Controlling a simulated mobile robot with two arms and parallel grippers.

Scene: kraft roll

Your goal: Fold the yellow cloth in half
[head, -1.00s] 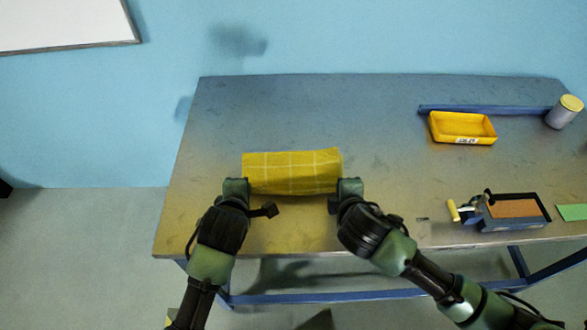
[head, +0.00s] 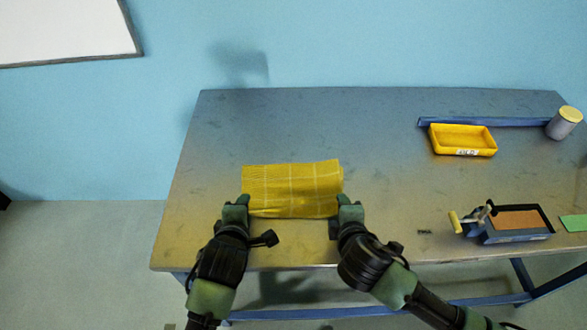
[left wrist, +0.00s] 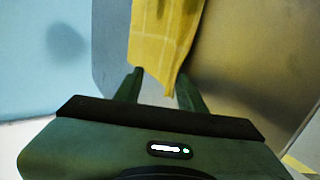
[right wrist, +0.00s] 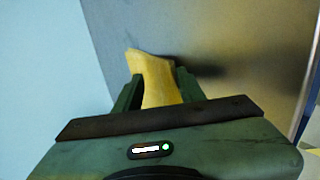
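The yellow cloth (head: 292,188), marked with pale grid lines, lies as a wide rectangle near the front middle of the table (head: 380,180). My left gripper (head: 236,202) is at its front left corner and my right gripper (head: 349,203) at its front right corner. In the left wrist view the fingers (left wrist: 159,82) stand apart, with the cloth's corner (left wrist: 165,40) between and beyond them. In the right wrist view the fingers (right wrist: 157,88) also stand apart, with an edge of the cloth (right wrist: 155,75) between them. The cloth's underside is hidden.
On the right stand a yellow tray (head: 463,150), a blue bar (head: 480,122), a grey can with a yellow lid (head: 565,123), a blue box with a brown top (head: 517,238) and a green sheet (head: 574,223). The table behind and left of the cloth is clear.

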